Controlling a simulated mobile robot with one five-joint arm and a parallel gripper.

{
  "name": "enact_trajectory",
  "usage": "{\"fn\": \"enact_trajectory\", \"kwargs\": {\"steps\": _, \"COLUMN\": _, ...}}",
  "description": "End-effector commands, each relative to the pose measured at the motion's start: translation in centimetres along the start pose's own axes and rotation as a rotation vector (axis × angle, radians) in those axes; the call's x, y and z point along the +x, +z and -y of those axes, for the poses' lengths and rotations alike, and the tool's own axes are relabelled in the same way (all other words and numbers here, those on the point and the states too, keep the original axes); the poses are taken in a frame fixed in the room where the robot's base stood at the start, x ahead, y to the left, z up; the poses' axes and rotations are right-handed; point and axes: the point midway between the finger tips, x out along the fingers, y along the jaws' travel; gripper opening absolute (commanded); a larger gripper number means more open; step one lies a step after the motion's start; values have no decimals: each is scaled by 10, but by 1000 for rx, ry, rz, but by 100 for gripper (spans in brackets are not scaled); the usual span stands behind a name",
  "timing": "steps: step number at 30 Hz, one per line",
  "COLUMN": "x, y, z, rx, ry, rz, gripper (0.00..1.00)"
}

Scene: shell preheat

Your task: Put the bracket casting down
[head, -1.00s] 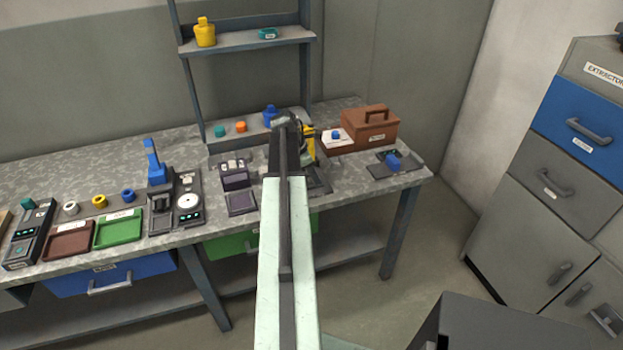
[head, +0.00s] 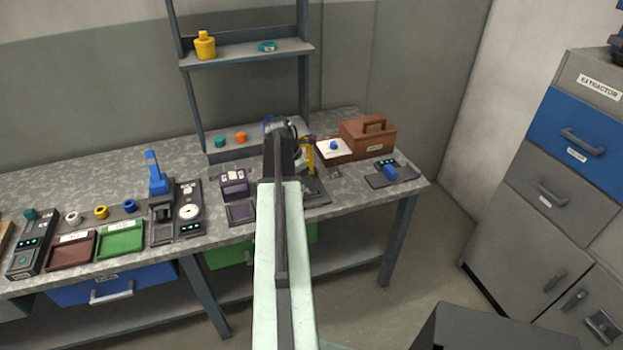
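My gripper (head: 284,128) is at the far end of my arm, above the back part of the bench (head: 80,168), near a yellow-and-dark device (head: 308,153). My arm hides the fingers, so I cannot tell whether they are open or shut. I cannot make out a bracket casting for certain. A small blue piece (head: 334,145) sits on a white-topped box to the right of my gripper. A larger blue piece (head: 390,172) rests on a dark fixture at the bench's right end. Anything between my fingers is hidden.
A brown toolbox (head: 368,138) stands at the back right. A shelf (head: 250,58) rises behind the bench. Left of my arm are a dark device (head: 235,190), a blue-handled press (head: 158,180), a green tray (head: 121,238) and a brown tray (head: 70,251). Bare bench shows at the back left.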

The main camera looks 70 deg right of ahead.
Motion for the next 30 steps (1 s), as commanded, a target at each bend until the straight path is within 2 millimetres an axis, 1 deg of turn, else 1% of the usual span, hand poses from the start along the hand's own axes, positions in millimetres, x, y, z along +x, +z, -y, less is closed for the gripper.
{"fn": "enact_trajectory", "kwargs": {"steps": 1, "x": -21, "y": 4, "z": 0, "rx": 0, "ry": 0, "rz": 0, "gripper": 60}}
{"fn": "enact_trajectory", "kwargs": {"steps": 6, "x": -62, "y": 5, "z": 0, "rx": -1, "ry": 0, "rz": 0, "gripper": 60}}
{"fn": "enact_trajectory", "kwargs": {"steps": 10, "x": -86, "y": 5, "z": 0, "rx": 1, "ry": 0, "rz": 0, "gripper": 60}}
{"fn": "enact_trajectory", "kwargs": {"steps": 12, "x": -93, "y": 4, "z": 0, "rx": 2, "ry": 0, "rz": 0, "gripper": 60}}
{"fn": "enact_trajectory", "kwargs": {"steps": 14, "x": -95, "y": 3, "z": 0, "rx": 2, "ry": 0, "rz": 0, "gripper": 60}}
{"fn": "enact_trajectory", "kwargs": {"steps": 23, "x": -93, "y": 1, "z": 0, "rx": 3, "ry": -1, "rz": 0, "gripper": 60}}
{"fn": "enact_trajectory", "kwargs": {"steps": 24, "x": -94, "y": -2, "z": 0, "rx": 4, "ry": 1, "rz": -1, "gripper": 60}}
{"fn": "enact_trajectory", "kwargs": {"steps": 25, "x": -96, "y": -9, "z": 0, "rx": 8, "ry": 5, "rz": -4, "gripper": 60}}
{"fn": "enact_trajectory", "kwargs": {"steps": 26, "x": -100, "y": -19, "z": -1, "rx": 16, "ry": 10, "rz": -9, "gripper": 60}}
{"fn": "enact_trajectory", "kwargs": {"steps": 28, "x": -116, "y": -61, "z": -2, "rx": 49, "ry": 30, "rz": -32, "gripper": 60}}
{"fn": "enact_trajectory", "kwargs": {"steps": 29, "x": -125, "y": -87, "z": -2, "rx": 72, "ry": 40, "rz": -46, "gripper": 60}}
{"fn": "enact_trajectory", "kwargs": {"steps": 30, "x": -140, "y": -126, "z": 2, "rx": 106, "ry": 54, "rz": -70, "gripper": 60}}
